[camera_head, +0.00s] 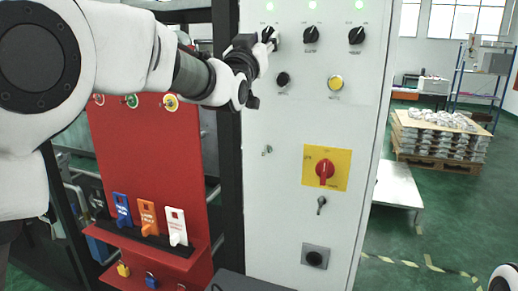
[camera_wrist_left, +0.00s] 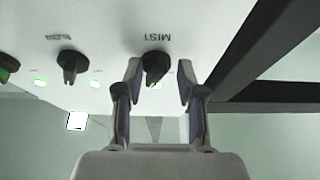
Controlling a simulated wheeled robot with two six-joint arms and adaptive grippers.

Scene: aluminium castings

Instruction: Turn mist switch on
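The mist switch (camera_head: 268,33) is a black rotary knob, the leftmost of the top row on the white control panel (camera_head: 290,200). In the left wrist view the knob (camera_wrist_left: 155,66) shows upside down with the label MIST by it. My left gripper (camera_wrist_left: 159,75) is open, with one finger on each side of the knob. A gap shows at the right finger; whether the left finger touches the knob I cannot tell. In the head view my left gripper (camera_head: 266,46) is at the panel, partly covering the knob. My right gripper is not in view.
Two more black knobs (camera_head: 311,34) (camera_head: 356,35) are to the right, with green lamps above the row. Below are a black button (camera_head: 283,79), a yellow button (camera_head: 335,82) and a red main switch (camera_head: 325,170). A red tag board (camera_head: 150,170) stands left.

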